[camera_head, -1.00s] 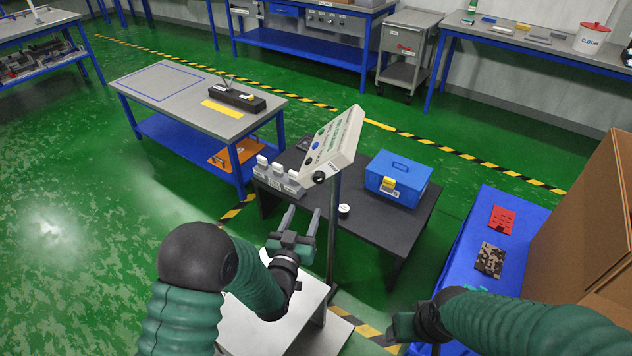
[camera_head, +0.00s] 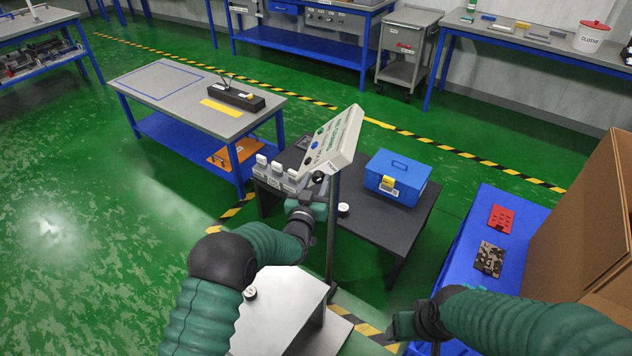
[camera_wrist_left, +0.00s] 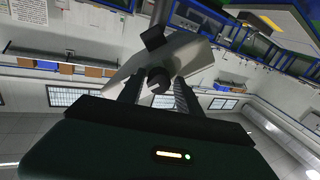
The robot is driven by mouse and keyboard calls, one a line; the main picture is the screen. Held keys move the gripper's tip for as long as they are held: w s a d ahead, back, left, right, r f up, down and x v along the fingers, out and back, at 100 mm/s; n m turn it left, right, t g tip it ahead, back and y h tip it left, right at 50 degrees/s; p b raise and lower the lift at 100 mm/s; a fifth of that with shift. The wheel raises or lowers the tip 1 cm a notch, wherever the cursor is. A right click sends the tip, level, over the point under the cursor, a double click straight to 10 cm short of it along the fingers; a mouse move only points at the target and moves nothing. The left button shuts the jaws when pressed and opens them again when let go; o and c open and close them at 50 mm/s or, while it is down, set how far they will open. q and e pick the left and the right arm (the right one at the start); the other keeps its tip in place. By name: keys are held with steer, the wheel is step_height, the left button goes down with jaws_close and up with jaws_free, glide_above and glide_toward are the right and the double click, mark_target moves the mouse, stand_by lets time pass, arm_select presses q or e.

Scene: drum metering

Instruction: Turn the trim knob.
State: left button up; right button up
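The trim knob (camera_head: 318,177) is a small dark knob on the lower side of the tilted, light grey control panel (camera_head: 337,143). In the left wrist view the dark round knob (camera_wrist_left: 158,80) shows between my two fingers. My left gripper (camera_head: 310,186) is at the panel's lower edge, and in the left wrist view it (camera_wrist_left: 157,88) is open, one finger on each side of the knob. I cannot tell if the fingers touch it. My right gripper (camera_head: 401,326) is low at the right, away from the panel; its fingers do not show clearly.
The panel stands on a post beside a dark table (camera_head: 385,222) with a blue box (camera_head: 397,178) and a small white round item (camera_head: 343,209). Grey units with white tops (camera_head: 276,170) sit close left of the panel. A pale stand (camera_head: 277,318) is below my left arm.

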arm_select(q)
steer(key=shift+d, duration=0.1)
jaws_close()
steer(key=shift+f, duration=0.1)
steer(key=shift+m+b, duration=0.85)
steer(key=shift+m, duration=0.15)
steer(key=shift+m+b, duration=1)
steer(key=shift+m, duration=0.8)
steer(key=shift+o, duration=1.6)
jaws_free()
